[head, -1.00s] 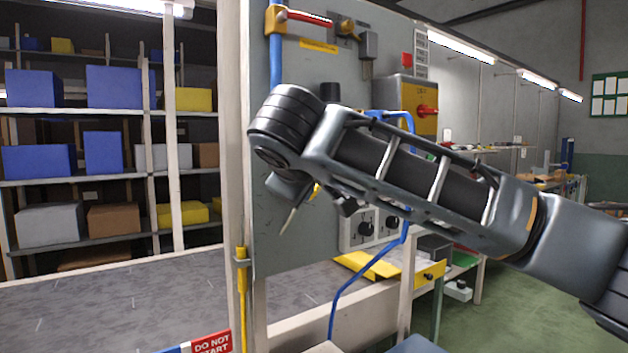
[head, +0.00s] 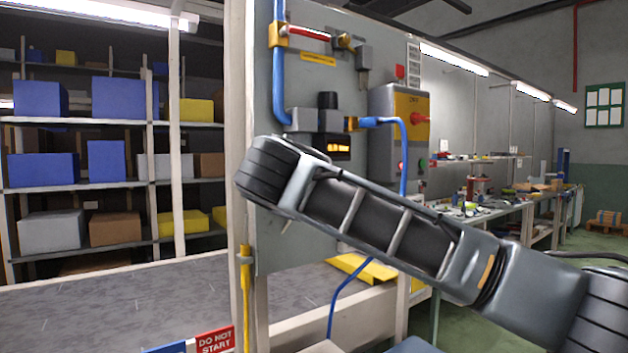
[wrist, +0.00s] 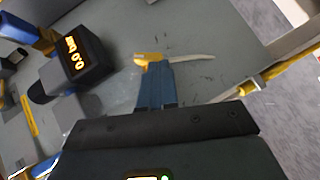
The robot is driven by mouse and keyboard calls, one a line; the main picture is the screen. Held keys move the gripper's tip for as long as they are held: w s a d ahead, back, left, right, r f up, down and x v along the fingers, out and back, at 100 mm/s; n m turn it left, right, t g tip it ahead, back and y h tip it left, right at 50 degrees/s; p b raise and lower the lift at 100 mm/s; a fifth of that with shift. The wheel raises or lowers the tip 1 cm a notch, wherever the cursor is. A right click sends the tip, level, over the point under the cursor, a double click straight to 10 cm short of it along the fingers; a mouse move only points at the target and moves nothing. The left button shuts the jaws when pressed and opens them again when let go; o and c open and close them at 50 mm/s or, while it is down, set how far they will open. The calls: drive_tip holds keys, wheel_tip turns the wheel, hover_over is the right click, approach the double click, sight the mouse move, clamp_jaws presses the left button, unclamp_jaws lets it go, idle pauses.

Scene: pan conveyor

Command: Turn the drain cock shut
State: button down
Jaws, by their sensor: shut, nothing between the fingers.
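In the wrist view the drain cock appears as a small brass-yellow body (wrist: 147,60) on the grey panel, with a thin pale lever (wrist: 190,58) reaching right. My gripper (wrist: 154,68) is shut, its blue-grey fingers together with nothing between them. The fingertips overlap the lower edge of the cock's body in this view; I cannot tell whether they touch it. In the head view my arm hides the gripper and the cock's body. Only a thin pale tip shows below my wrist, probably the lever.
A pressure display (wrist: 75,65) reads 0.0 bar beside the cock. A red-handled valve (head: 305,32) and blue hose (head: 405,150) are on the panel (head: 300,80). A yellow rod (head: 246,275) stands at the panel's left edge. A "do not start" sign (head: 215,340) is low in front.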

drive_tip(key=shift+f+n+t+h+b, duration=0.4)
drive_tip(key=shift+f+n+t+b, duration=0.2)
drive_tip(key=shift+n+t+b, duration=0.4)
drive_tip(key=shift+w+d+f, duration=0.1)
drive_tip(key=shift+d+f, duration=0.05)
drive_tip(key=shift+f, duration=0.05)
idle(5.0)
